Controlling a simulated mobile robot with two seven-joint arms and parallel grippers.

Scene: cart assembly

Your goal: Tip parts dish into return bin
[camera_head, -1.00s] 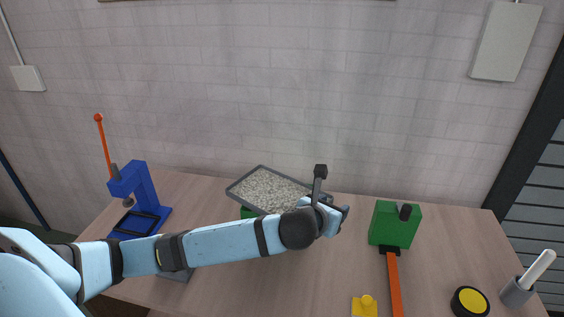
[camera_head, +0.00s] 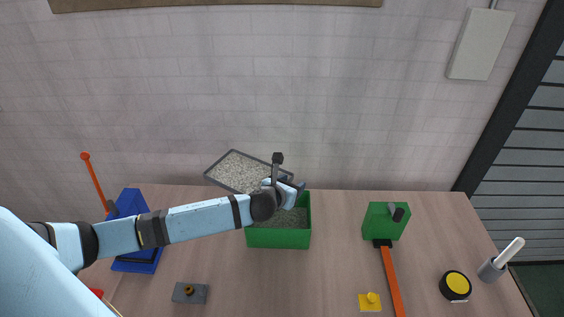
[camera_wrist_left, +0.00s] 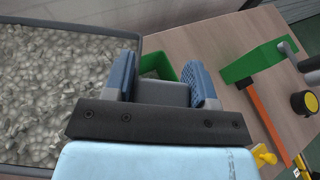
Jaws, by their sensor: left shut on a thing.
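The parts dish (camera_head: 217,163) is a shallow grey tray filled with small pale grey parts. It is held above the far left side of the return bin and looks about level, with parts inside. In the left wrist view the dish (camera_wrist_left: 112,32) fills the left side. My left gripper (camera_head: 287,186) is shut on its near-right edge; the wrist view shows both fingers (camera_wrist_left: 168,88) around a grey grip piece. The return bin (camera_head: 279,239) is an open green box on the table with grey contents. My right gripper is not in view.
A blue press (camera_head: 136,263) with an orange lever stands left. A grey block (camera_head: 190,294) lies in front.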

